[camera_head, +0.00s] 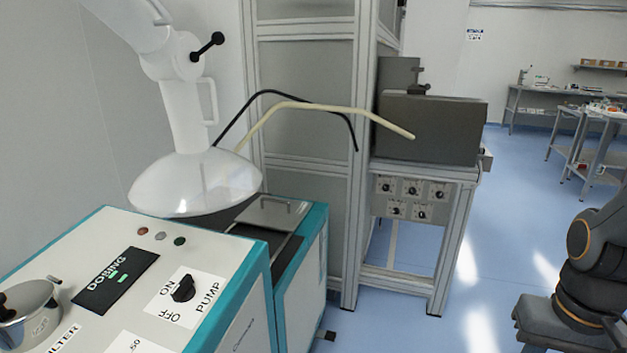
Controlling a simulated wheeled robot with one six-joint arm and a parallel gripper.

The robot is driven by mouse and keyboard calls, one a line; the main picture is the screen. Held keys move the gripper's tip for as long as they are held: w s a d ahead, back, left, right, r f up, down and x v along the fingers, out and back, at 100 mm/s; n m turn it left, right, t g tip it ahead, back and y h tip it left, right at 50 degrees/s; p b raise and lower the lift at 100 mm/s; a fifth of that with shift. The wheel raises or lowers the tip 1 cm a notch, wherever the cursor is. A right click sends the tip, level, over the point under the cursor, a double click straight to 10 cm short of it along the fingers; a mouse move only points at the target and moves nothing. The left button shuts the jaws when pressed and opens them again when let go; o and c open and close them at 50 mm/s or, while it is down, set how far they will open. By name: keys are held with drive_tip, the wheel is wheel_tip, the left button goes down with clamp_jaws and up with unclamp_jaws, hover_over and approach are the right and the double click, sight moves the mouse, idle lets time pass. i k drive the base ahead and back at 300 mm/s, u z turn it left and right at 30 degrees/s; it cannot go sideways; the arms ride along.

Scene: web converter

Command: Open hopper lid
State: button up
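A flat grey metal lid (277,219) with a bar handle lies level, apparently closed, on top of the low white-and-teal machine unit (313,255) in the head view. It looks like the hopper lid, though no label on it shows. The white dome lamp (195,185) hangs in front and hides part of the unit's top on the left. My gripper is out of view; only dark arm links of mine show at the lower right, well away from the lid.
A dosing panel (115,280) with a pump knob (184,288) stands in front, with a metal filter pot (28,312) at its left. Bent hoses (325,106) cross above the lid. A framed cabinet stands behind; a control stand (413,198) is right. Blue floor (400,315) is clear.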

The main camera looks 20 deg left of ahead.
sight(281, 214)
drive_tip(key=u, duration=0.35)
drive_tip(key=i, duration=1.6)
drive_tip(key=u, duration=0.5)
